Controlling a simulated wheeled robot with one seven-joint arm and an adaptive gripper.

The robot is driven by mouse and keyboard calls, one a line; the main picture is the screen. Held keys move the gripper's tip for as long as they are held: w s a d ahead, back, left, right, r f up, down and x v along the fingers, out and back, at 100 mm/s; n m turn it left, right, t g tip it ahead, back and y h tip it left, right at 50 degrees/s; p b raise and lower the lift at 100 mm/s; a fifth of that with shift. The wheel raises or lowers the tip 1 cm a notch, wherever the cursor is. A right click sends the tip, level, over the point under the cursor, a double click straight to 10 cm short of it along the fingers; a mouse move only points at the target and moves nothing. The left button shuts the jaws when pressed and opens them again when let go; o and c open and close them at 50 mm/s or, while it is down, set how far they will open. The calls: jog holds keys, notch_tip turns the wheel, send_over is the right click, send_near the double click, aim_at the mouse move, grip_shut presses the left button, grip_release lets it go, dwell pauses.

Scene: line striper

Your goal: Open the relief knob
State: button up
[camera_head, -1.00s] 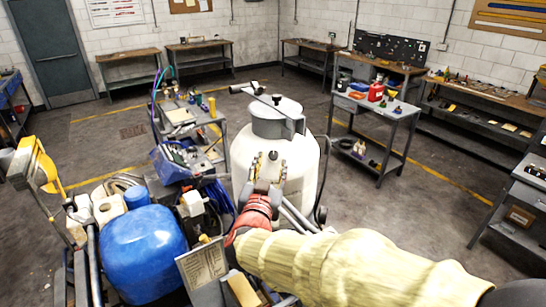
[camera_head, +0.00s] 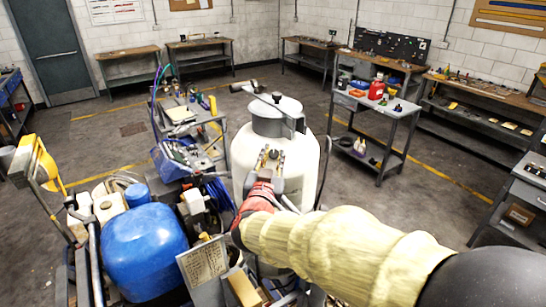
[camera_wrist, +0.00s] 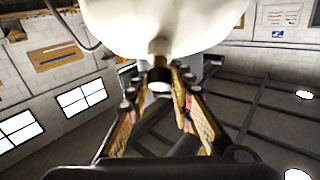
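The white tank (camera_head: 306,178) stands upright in the middle of the head view, with a grey collar and a lid clamp on top. In the wrist view its rounded white body (camera_wrist: 160,25) fills the top. The relief knob (camera_wrist: 160,76) is small, dark and pale-faced, on a short brass stem that comes out of the tank. My gripper (camera_wrist: 162,85) has its two tan-padded fingers apart, one on each side of the knob; I cannot tell whether they touch it. In the head view my gripper (camera_head: 271,157) is at the tank's front and largely covers the knob.
A blue tank (camera_head: 145,250) and a card with writing (camera_head: 203,261) are at the near left. A cluttered cart (camera_head: 185,130) stands left of the white tank. A grey bench (camera_head: 385,115) with a red can (camera_head: 376,89) stands to the right. Open floor lies between.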

grip_shut()
jog(key=m+h, duration=0.1)
jog(key=m, duration=0.1)
jog(key=m+g+h+p, duration=0.1)
jog(key=m, duration=0.1)
jog(key=m+g+h+p, duration=0.1)
jog(key=m+h, duration=0.1)
jog(key=shift+a+r, duration=0.15)
jog(key=shift+a, duration=0.1)
jog(key=m+g+h+p, duration=0.1)
jog(key=m, duration=0.2)
jog(key=m+g+h+p, duration=0.1)
jog(key=m+g+p, duration=0.1)
jog(key=shift+w+a+r+m+h, duration=0.1)
jog(key=shift+w+r+m+h, duration=0.05)
jog(key=shift+m+h, duration=0.2)
jog(key=m+g+p, duration=0.2)
jog(key=m+p, duration=0.1)
jog(key=m+g+p, duration=0.2)
jog(key=m+p, duration=0.1)
jog(key=shift+w+r+m+g, duration=0.15)
jog(key=shift+m+g, duration=0.1)
jog(key=shift+g, duration=0.15)
jog(key=shift+m+g+p, duration=0.9)
jog(key=shift+m+p, duration=0.3)
jog(key=shift+p, duration=0.1)
